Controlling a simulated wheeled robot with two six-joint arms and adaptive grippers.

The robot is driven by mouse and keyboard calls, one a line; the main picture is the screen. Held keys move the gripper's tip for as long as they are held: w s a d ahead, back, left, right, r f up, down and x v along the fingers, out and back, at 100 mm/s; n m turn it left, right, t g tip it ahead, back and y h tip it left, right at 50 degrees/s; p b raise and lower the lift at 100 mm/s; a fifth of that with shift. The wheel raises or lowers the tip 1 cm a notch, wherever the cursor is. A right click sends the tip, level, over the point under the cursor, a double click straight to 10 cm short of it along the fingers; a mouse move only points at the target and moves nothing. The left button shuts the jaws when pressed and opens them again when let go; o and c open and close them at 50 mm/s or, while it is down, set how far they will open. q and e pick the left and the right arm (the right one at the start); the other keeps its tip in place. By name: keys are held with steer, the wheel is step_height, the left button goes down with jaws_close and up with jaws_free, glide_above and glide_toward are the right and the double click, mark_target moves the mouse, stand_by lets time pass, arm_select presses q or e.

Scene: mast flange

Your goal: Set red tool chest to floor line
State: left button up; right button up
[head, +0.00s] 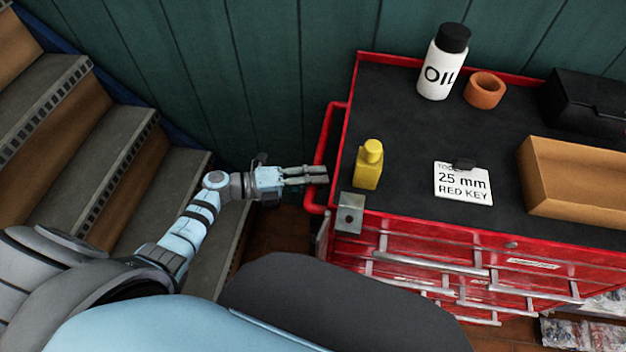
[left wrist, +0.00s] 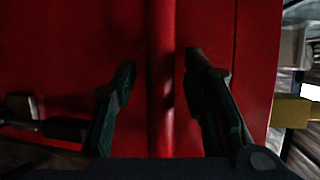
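The red tool chest (head: 430,245) stands at the right in the head view, with a black top and several drawers with pale pulls. A red side handle (head: 326,130) runs along its left end. My left gripper (head: 319,174) is at this handle, its fingers pointing right towards the chest. In the left wrist view the handle bar (left wrist: 161,90) runs upright between the two spread fingers (left wrist: 160,85), with a gap on each side. The gripper is open. My right gripper is not in view. I see no floor line.
On the chest stand an oil bottle (head: 442,65), an orange ring (head: 485,90), a yellow bottle (head: 369,165), a card (head: 463,184), a black case (head: 585,103) and a wooden tray (head: 575,170). Stairs (head: 120,140) rise at the left. A green wall (head: 270,60) closes the back.

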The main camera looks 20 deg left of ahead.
arm_select(q)
steer(key=shift+c, duration=0.6)
jaws_close()
steer(key=shift+a+f+b, duration=0.1)
steer(key=shift+a+b, duration=0.2)
steer(key=shift+a, duration=0.3)
steer(key=shift+o, duration=0.6)
jaws_free()
steer(key=shift+s+a, duration=0.1)
steer(key=shift+a, duration=0.05)
steer(key=shift+d, duration=0.2)
